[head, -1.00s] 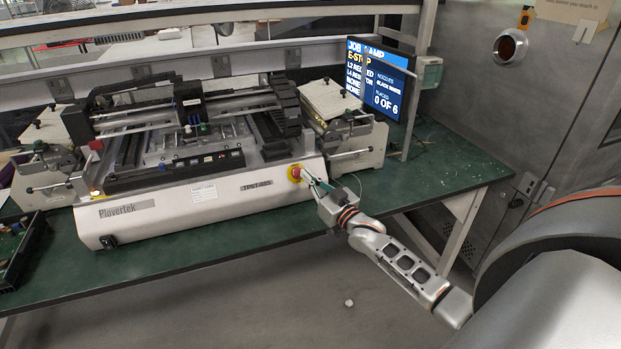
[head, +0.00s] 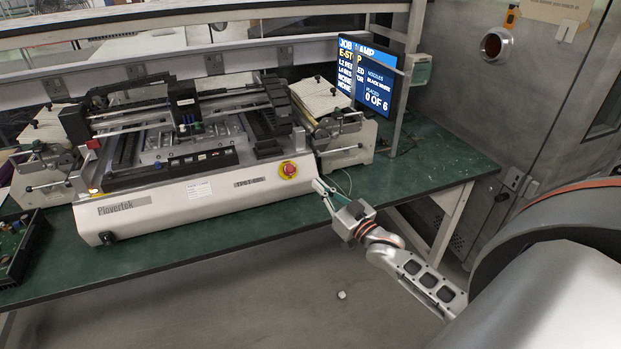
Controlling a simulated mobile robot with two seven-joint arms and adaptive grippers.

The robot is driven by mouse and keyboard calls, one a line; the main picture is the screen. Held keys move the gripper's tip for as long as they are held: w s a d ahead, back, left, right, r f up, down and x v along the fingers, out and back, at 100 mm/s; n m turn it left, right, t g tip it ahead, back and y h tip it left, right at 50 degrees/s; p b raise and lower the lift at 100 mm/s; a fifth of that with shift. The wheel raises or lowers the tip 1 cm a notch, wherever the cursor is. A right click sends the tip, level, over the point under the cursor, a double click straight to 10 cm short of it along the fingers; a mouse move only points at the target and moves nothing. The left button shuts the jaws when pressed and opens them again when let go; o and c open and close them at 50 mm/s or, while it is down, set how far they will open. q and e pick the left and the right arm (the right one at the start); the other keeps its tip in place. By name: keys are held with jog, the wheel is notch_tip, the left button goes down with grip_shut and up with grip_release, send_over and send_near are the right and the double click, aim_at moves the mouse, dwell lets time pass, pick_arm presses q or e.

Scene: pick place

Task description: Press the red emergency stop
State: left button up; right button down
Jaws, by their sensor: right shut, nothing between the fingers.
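The red emergency stop (head: 289,169) is a round red button on a yellow ring at the right end of the front panel of the white Plovertek machine (head: 160,205). It is in full view. My right gripper (head: 317,184) is shut and empty. Its fingertips are to the right of the button and a little lower in the picture, with a visible gap between them and the button. The screen (head: 372,78) behind the machine reads "E-STOP" and "0 OF 6". My left gripper is not in view.
The machine stands on a green-topped bench (head: 440,160). Feeder units flank it, one at the right (head: 345,140). A tray of boards (head: 15,250) is at the left edge. A grey post (head: 412,80) and a metal cabinet (head: 480,120) are at the right. Bench top right of the machine is mostly clear.

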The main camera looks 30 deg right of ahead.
jog(key=shift+s+f, duration=0.1)
jog(key=shift+s, duration=1.25)
